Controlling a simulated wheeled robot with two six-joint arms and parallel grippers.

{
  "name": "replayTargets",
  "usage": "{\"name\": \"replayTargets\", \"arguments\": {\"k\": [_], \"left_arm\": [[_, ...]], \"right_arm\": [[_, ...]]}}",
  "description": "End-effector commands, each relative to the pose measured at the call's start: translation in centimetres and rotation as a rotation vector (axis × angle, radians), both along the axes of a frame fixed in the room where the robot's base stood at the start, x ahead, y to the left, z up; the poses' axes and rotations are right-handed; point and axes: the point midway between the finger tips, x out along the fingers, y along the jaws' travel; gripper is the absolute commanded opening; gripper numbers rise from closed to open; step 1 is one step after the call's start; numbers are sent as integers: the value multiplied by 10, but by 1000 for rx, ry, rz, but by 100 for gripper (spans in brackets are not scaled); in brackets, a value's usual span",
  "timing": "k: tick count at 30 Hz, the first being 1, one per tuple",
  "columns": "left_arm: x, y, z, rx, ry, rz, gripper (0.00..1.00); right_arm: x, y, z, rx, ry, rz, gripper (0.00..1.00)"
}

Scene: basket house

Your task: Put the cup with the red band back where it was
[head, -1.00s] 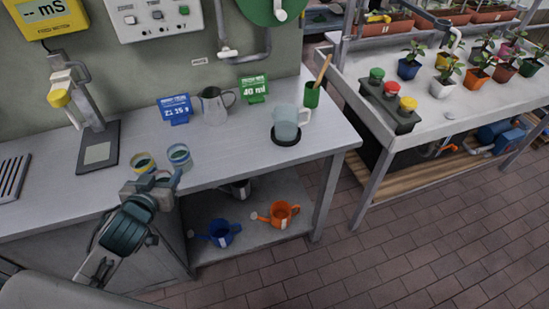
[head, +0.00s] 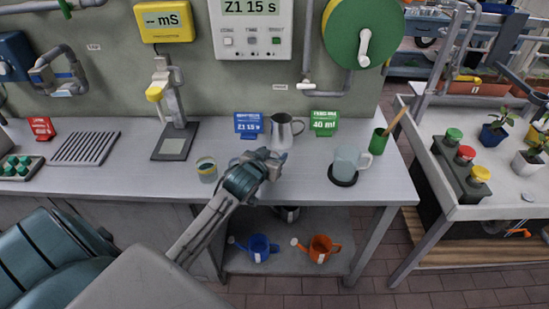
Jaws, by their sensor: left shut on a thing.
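My left gripper (head: 272,158) is over the bench top, in front of the metal jug and the blue sign. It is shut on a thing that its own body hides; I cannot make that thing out. A small clear cup with a yellow-green band (head: 206,170) stands upright on the bench, left of the gripper and apart from it. A bit of a bluish rim shows just behind my left wrist, mostly hidden. I see no red band on any cup. My right gripper is not in view.
A metal jug (head: 284,131), blue sign (head: 248,124) and green sign (head: 324,123) stand behind the gripper. A clear pitcher (head: 347,165) is on a dark round pad to the right. A probe stand (head: 175,142) and slotted drain (head: 85,148) are left. The bench's front strip is mostly clear.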

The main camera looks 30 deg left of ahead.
Motion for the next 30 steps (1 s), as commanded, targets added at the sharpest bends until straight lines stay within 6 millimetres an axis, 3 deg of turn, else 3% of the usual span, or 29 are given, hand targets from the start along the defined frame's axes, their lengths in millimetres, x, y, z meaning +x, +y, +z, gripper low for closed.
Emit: {"name": "replayTargets", "arguments": {"k": [5,13,24,25,27,30], "left_arm": [[13,0,-3,-1,2,0,25],[12,-1,-35,0,2,-1,25],[12,-1,-40,1,0,-1,25],[12,-1,-39,1,0,-1,60],[12,-1,-39,0,1,-1,73],[12,0,-39,0,1,-1,75]], "right_arm": [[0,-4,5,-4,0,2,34],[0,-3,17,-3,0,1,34],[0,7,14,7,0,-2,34],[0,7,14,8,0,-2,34],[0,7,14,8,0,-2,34],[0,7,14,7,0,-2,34]]}}
